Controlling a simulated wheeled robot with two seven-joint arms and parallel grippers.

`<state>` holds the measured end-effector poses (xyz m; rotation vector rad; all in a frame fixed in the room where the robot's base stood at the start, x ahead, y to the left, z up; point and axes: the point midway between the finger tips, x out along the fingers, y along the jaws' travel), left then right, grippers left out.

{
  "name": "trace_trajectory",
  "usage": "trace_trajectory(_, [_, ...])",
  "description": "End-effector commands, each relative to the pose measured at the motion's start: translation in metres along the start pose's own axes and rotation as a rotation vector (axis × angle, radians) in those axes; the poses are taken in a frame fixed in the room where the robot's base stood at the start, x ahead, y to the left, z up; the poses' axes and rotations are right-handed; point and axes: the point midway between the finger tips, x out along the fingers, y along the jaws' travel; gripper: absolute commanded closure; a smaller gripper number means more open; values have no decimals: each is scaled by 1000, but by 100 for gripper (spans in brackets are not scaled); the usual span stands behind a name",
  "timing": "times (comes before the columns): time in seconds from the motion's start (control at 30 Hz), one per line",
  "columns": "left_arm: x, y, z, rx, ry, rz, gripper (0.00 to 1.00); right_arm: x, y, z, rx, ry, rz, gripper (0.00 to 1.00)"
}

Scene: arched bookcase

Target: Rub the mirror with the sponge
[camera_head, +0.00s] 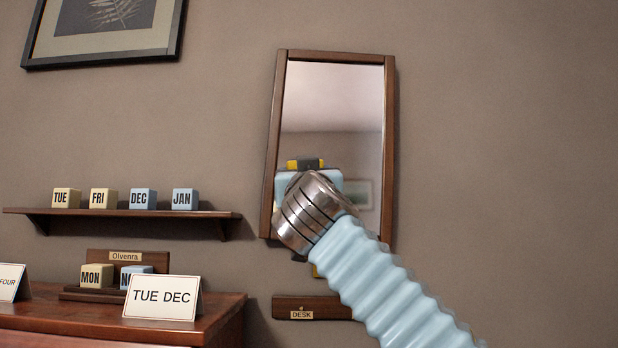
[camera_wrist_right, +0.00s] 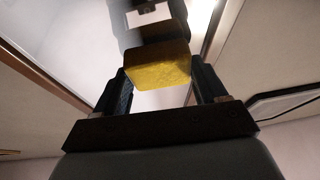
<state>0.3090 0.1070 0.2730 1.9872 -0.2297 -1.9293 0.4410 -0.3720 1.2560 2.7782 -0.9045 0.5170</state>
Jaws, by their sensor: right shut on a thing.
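The mirror (camera_head: 335,100) hangs on the wall in a brown wooden frame, leaning slightly. My right arm reaches up from the lower right in the head view, and its metal wrist covers the mirror's lower part. My right gripper (camera_wrist_right: 160,84) is shut on the yellow sponge (camera_wrist_right: 158,67), which sits between its two dark fingers. A yellow and black patch shows just above my wrist against the glass; I cannot tell whether it is a reflection. In the wrist view the glass lies beyond the sponge, and whether they touch is unclear. My left gripper is out of view.
A small wall shelf (camera_head: 130,213) at left holds several lettered cubes. Below it, a wooden cabinet (camera_head: 90,315) carries more cubes and a "TUE DEC" card (camera_head: 162,298). A wooden ledge labelled DESK (camera_head: 318,308) sits below the mirror. The wall right of the mirror is clear.

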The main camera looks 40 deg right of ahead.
Motion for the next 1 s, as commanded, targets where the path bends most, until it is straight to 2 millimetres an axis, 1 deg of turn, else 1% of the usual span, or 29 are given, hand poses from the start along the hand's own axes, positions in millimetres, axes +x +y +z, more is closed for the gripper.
trace_trajectory(0.3, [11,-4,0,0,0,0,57,-31,-2,-11,3,3,-2,53])
trace_trajectory(0.5, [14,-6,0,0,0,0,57,-50,-3,-20,2,2,-3,53])
trace_trajectory(0.63, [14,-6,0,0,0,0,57,-55,-3,-22,1,1,-1,53])
trace_trajectory(0.9, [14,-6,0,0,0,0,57,-55,-3,-23,1,1,0,53])
trace_trajectory(1.0, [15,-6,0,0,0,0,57,-58,-4,-24,1,2,-2,53])
